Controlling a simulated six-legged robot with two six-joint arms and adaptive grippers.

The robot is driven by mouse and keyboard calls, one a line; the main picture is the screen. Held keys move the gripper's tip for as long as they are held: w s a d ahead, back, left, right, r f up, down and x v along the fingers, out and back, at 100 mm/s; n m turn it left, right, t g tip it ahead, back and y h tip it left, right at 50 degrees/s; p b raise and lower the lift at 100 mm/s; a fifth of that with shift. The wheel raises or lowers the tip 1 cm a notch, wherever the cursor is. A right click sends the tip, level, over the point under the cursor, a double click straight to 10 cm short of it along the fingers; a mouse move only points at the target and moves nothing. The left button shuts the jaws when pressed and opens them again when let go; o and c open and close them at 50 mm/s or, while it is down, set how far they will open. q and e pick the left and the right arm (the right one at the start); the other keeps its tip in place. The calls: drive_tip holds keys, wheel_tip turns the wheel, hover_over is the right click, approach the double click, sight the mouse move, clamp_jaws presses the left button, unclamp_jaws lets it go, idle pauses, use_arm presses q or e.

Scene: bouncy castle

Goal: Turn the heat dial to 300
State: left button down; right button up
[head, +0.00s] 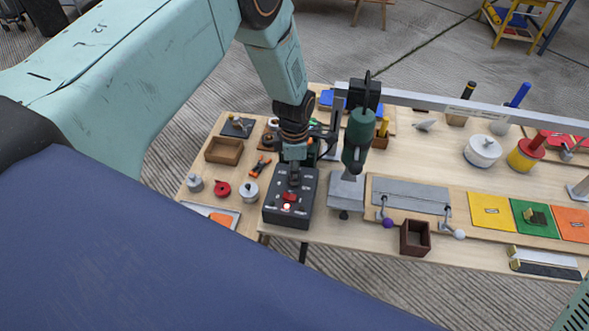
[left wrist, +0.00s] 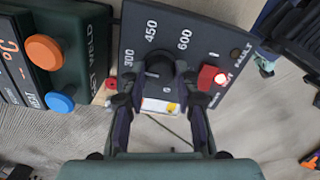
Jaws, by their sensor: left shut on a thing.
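The dark control box (head: 285,215) stands near the front edge of the workbench. In the left wrist view its panel (left wrist: 205,25) carries 300, 450, 600 and 0 around a black heat dial (left wrist: 159,67). The 300 mark is left of the dial, 450 above it and 600 at upper right. My left gripper (head: 294,174) comes down over the box. In the left wrist view its fingers (left wrist: 160,84) are shut on the dial, one on each side. The dial's pointer cannot be made out. My right gripper is not in view.
A green upright tool (head: 359,137) stands close right of my gripper. A green box with an orange button (left wrist: 44,52) is left in the wrist view.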

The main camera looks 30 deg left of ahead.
use_arm(q)
drive_tip(key=shift+s, duration=0.1)
drive_tip(key=c, duration=1)
unclamp_jaws()
drive_tip(key=shift+a+f, duration=0.1)
drive_tip(key=shift+r, duration=0.35)
wheel_tip(320, 180, up, 11)
drive_tip(key=shift+r, duration=0.2)
